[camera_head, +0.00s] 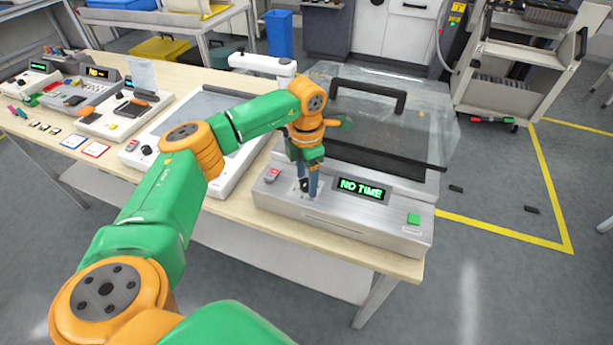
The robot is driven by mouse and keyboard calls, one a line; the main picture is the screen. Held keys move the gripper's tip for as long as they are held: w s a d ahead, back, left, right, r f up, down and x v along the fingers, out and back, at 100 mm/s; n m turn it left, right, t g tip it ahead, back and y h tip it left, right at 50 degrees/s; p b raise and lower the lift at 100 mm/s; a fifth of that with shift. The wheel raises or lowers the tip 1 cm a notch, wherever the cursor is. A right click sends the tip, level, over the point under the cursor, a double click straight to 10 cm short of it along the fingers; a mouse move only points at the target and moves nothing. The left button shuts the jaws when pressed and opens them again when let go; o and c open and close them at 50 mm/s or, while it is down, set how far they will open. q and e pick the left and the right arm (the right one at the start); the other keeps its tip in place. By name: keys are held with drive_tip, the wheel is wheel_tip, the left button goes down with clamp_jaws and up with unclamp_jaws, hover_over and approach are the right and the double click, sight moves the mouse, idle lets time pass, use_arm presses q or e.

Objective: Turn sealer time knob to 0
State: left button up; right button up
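The sealer (345,224) is a silver machine with a clear lid and black handle at the right end of the wooden table. Its green-lit display (361,189) reads "NO TIME". A red switch (272,175) is at the left of its front panel and a green button (413,219) at the right. My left gripper (308,192) points down at the panel between the red switch and the display. Its fingers are around or just above the time knob, which is mostly hidden by them. I cannot tell whether they touch it or how far they are closed. My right gripper is not in view.
A flat white-framed device (228,186) stands left of the sealer, with more small devices and coloured items further left. The sealer's clear lid (385,115) rises behind the gripper. A trolley (520,65) and yellow floor lines are at the right.

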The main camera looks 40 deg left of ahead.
sight(306, 182)
use_arm(q)
wheel_tip(306, 182, up, 7)
drive_tip(key=shift+r+b, duration=0.1)
drive_tip(key=shift+b, duration=0.55)
